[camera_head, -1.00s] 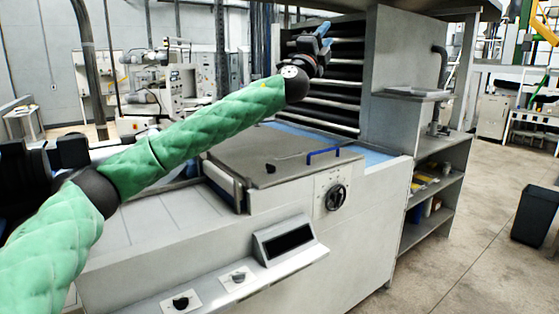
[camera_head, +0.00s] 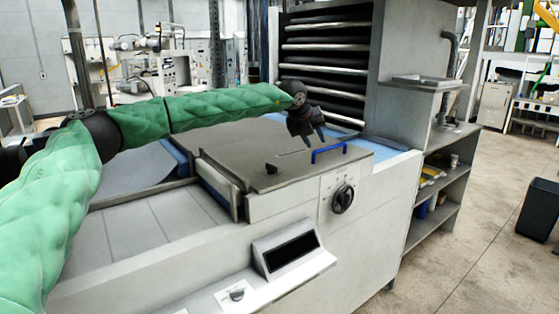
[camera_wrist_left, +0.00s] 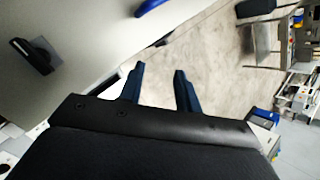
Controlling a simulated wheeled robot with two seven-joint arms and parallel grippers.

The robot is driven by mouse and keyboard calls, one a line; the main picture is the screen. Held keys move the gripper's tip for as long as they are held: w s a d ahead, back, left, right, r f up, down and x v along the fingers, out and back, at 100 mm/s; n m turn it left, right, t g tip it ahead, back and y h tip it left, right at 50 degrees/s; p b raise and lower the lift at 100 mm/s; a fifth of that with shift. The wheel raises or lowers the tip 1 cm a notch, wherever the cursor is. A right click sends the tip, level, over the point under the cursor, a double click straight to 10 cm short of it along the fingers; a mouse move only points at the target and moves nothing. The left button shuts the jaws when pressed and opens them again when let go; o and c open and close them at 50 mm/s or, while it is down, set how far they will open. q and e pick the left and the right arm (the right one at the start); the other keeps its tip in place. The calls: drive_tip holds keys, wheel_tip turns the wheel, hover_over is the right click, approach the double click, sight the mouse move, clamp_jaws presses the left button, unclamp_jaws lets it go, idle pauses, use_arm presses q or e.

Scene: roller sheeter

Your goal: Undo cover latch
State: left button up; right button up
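The machine's grey cover (camera_head: 300,165) lies flat and closed. A small black latch (camera_head: 271,168) sits on its front left part, and a blue handle (camera_head: 330,152) stands near its right end. My left gripper (camera_head: 314,141) hangs over the cover, fingers down, just behind the blue handle and right of the latch. In the left wrist view its two fingers (camera_wrist_left: 160,88) are apart with nothing between them. There a dark part that looks like the latch (camera_wrist_left: 36,56) shows at upper left, and the blue handle (camera_wrist_left: 151,7) at the top edge. My right gripper is not in view.
A black dial (camera_head: 342,199) is on the machine's white front, with a dark display (camera_head: 291,252) below left. A rack of rollers (camera_head: 325,65) rises behind the cover. Shelves (camera_head: 435,190) stand at the right. The floor at right is clear up to a dark bin (camera_head: 538,212).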

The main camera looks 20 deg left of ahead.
sight(271, 165)
use_arm(q)
drive_tip(key=s+a+f+n+g+y, duration=0.2)
drive_tip(key=s+a+n+g+y, duration=0.15)
drive_tip(key=a+n+y, duration=0.6)
drive_tip(key=shift+w+a+f+m+h+p, duration=0.35)
drive_tip(key=shift+a+f+p, duration=0.3)
drive_tip(key=shift+f, duration=0.55)
drive_tip(key=shift+w+a+f+m+h+p, duration=0.15)
drive_tip(key=shift+a+f+h+p, duration=0.5)
drive_tip(key=shift+f, duration=0.5)
drive_tip(key=shift+w+a+f+m+h+p, duration=0.25)
drive_tip(key=shift+a+f+p, duration=0.4)
drive_tip(key=shift+f, duration=0.55)
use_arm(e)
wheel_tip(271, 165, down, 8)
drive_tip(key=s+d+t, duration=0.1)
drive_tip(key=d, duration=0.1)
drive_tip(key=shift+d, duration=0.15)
use_arm(q)
drive_tip(key=shift+a, duration=0.1)
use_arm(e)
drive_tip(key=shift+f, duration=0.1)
use_arm(q)
drive_tip(key=shift+s, duration=0.1)
clamp_jaws()
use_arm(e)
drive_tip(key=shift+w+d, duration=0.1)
